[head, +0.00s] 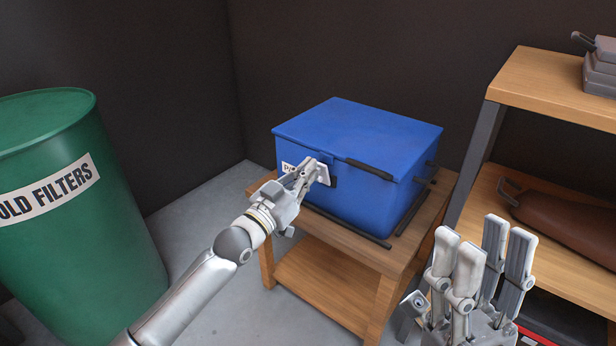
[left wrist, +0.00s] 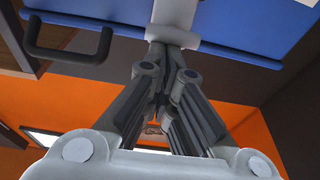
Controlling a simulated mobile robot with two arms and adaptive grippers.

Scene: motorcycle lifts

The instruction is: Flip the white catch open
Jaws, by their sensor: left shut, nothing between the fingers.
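The white catch (head: 323,173) is on the front of the blue box (head: 362,133), near the lid edge. In the left wrist view the catch (left wrist: 174,18) is a pale upright plate with a wider crossbar at its lower end. My left gripper (head: 308,170) is shut and empty, its fingertips at the catch. In the left wrist view the left gripper (left wrist: 172,52) has its tips together just under the crossbar; whether they touch it I cannot tell. It partly hides the catch in the head view. My right gripper (head: 484,244) is open and empty, pointing up, away from the box.
The box stands on a wooden table (head: 330,285). Black handles (head: 370,169) show on the box. A green drum (head: 75,215) stands at left, and a wooden shelf (head: 550,85) with tools at right. A dark wall is behind.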

